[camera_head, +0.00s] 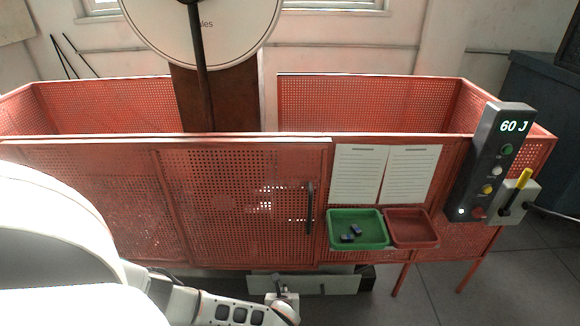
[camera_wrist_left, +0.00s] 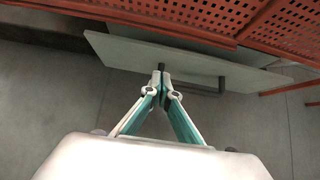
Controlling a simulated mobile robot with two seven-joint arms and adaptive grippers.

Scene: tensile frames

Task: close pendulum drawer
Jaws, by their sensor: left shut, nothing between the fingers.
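The pendulum drawer's pale grey front panel (camera_head: 325,285) shows low under the red mesh cage in the head view. It crosses the upper part of the left wrist view (camera_wrist_left: 125,54), with a dark bar handle (camera_wrist_left: 207,90) on it. How far the drawer stands out is hard to tell. My left gripper (camera_wrist_left: 162,70) is shut and empty, its tips overlapping the panel left of the handle; I cannot tell whether they touch. In the head view the left gripper (camera_head: 280,288) is at the panel's left part and partly hides it. My right gripper is not in view.
The red mesh cage (camera_head: 110,200) overhangs the drawer, with a handled door (camera_head: 240,210). A green tray (camera_head: 372,241) with small dark pieces and a red tray (camera_head: 412,243) hang at its front. A control box (camera_head: 488,165) stands at right. Grey floor (camera_head: 430,300) is clear at lower right.

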